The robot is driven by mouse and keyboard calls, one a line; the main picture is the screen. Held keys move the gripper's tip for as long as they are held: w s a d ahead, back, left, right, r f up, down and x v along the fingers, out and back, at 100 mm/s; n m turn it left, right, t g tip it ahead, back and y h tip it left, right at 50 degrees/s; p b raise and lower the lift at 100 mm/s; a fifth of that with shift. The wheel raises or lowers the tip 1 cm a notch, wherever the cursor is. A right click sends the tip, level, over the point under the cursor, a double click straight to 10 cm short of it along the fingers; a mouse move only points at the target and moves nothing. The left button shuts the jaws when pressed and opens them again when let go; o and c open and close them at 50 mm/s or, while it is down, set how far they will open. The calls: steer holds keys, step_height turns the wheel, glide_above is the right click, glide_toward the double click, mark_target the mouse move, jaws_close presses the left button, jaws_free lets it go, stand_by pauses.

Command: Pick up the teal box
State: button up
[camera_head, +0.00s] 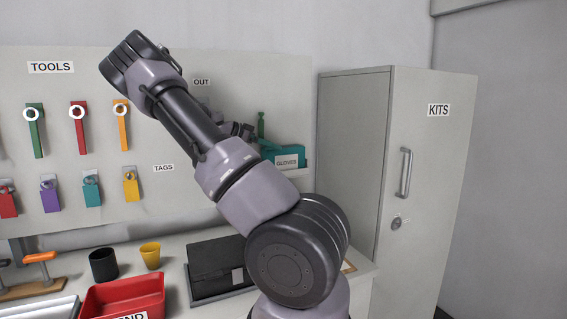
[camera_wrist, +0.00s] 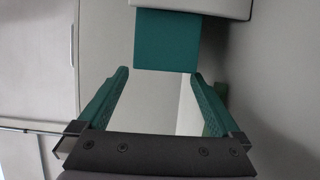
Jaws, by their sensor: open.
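The teal box (camera_head: 290,152), labelled GLOVES, sits at the right end of the wall panel, partly hidden behind my arm. In the wrist view the teal box (camera_wrist: 167,42) is at the top centre, its top end cut off by a pale edge. My gripper (camera_wrist: 160,74) is open and empty, with its two green fingers spread apart. The fingertips lie just below the box's lower edge in the wrist view, roughly in line with its two sides. I cannot tell the remaining distance. In the head view my arm mostly hides the gripper.
A tall grey KITS cabinet (camera_head: 355,150) stands right of the panel. Coloured tags hang on the TOOLS panel (camera_head: 60,110) at left. The bench below holds a red bin (camera_head: 125,298), a black cup (camera_head: 103,265), a yellow cup (camera_head: 150,256) and a black case (camera_head: 215,262).

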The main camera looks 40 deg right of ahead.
mark_target(283, 161)
steer(key=shift+x, duration=2.65)
steer(key=shift+w, duration=0.1)
jaws_close()
steer(key=shift+r, duration=0.1)
